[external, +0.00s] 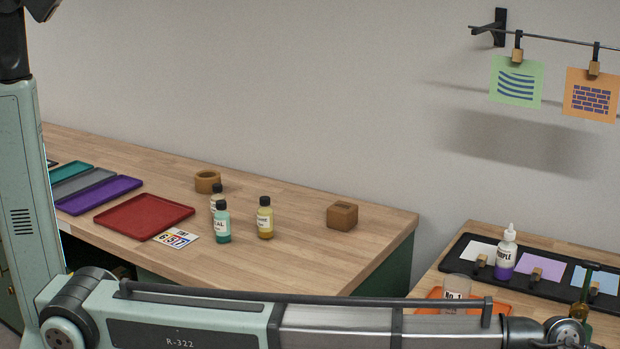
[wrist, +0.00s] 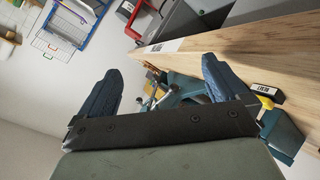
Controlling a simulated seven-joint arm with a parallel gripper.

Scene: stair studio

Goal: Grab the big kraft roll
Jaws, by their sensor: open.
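In the external view my arm stretches along the bottom to the right, and I cannot make out the fingers there. The roll does not show clearly in the wrist view.
Near the roll stand a teal bottle (external: 222,224), a yellow bottle (external: 265,219) and a third bottle. A red tray (external: 143,215) lies left, a brown block (external: 342,215) right. A second bench holds a purple bottle (external: 506,255). A wooden edge (wrist: 235,38) passes near my fingers.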

